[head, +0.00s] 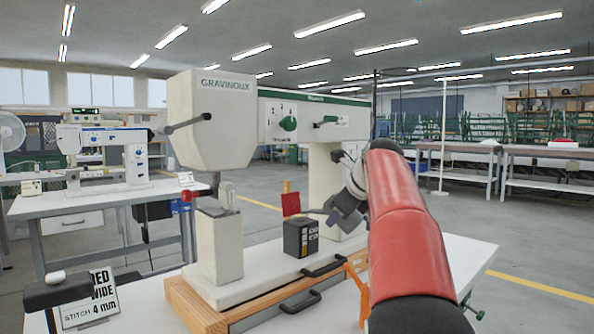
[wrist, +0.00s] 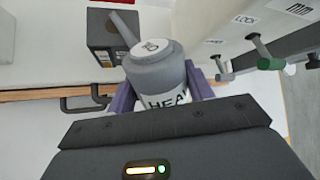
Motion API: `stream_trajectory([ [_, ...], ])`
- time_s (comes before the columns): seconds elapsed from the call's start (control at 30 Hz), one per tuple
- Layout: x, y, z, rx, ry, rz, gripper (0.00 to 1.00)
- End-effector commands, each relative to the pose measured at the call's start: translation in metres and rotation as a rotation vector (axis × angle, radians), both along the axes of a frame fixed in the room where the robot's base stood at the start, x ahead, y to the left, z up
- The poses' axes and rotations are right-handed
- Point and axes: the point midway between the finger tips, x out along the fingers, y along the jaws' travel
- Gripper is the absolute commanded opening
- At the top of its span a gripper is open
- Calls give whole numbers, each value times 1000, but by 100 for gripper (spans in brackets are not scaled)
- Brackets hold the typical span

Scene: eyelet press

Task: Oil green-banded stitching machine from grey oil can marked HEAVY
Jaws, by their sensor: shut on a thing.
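The green-banded stitching machine (head: 318,97) is cream, lettered GRAVINOUX, and stands on a wooden-edged base in the middle of the head view. My gripper (head: 346,214) is beside its front, near the upright column. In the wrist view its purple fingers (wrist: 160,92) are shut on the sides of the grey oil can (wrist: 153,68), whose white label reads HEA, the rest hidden. The can's spout (wrist: 122,27) points away, towards the upper left of the wrist view. In the head view the can is small and partly hidden by my wrist.
A dark box (head: 300,238) stands on the machine's base, close to the spout, with a red plate (head: 291,204) behind it. Black handles (head: 300,302) are along the base's front. A sign (head: 90,298) stands at front left. Another sewing machine (head: 105,155) is on a table at left.

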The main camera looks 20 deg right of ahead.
Motion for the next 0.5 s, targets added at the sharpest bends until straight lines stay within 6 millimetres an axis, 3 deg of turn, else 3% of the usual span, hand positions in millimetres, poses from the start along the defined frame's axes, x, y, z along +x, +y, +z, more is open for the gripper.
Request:
stream_trajectory([
  [0.5,1,1,7,-48,40,2,36],
])
